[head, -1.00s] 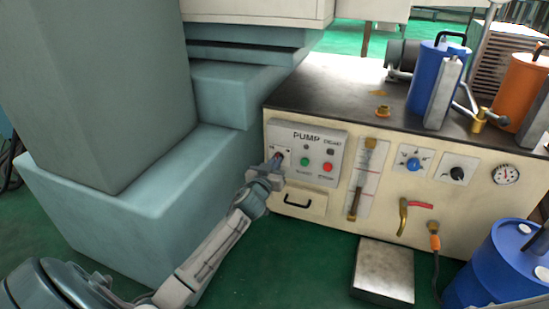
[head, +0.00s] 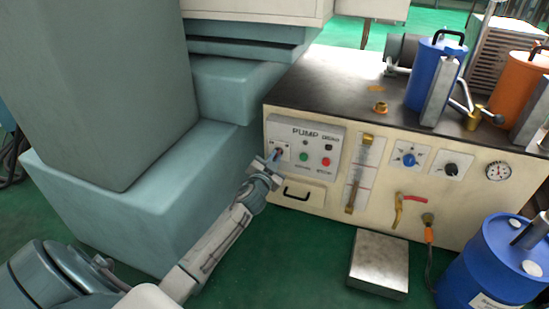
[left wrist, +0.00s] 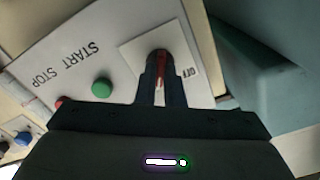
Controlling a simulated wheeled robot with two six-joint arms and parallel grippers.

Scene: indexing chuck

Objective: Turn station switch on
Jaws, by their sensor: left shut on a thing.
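The station switch is a small red lever (left wrist: 160,70) on a pale square plate (left wrist: 134,52) with an OFF label beside it. In the head view its plate (head: 274,148) sits at the left of the grey PUMP panel (head: 325,137). My left gripper (head: 277,156) reaches it from the lower left and is tilted. In the left wrist view the fingers (left wrist: 160,62) are shut on the red lever, one on each side. The fingers cover part of the lever, so its exact angle is hard to tell. My right gripper is not in view.
A green START button (head: 302,159) and a red STOP button (head: 326,162) are right of the switch. A drawer handle (head: 297,194) is below. A teal machine base (head: 120,210) stands close on the left. A metal block (head: 380,264) and blue drum (head: 497,265) stand on the floor.

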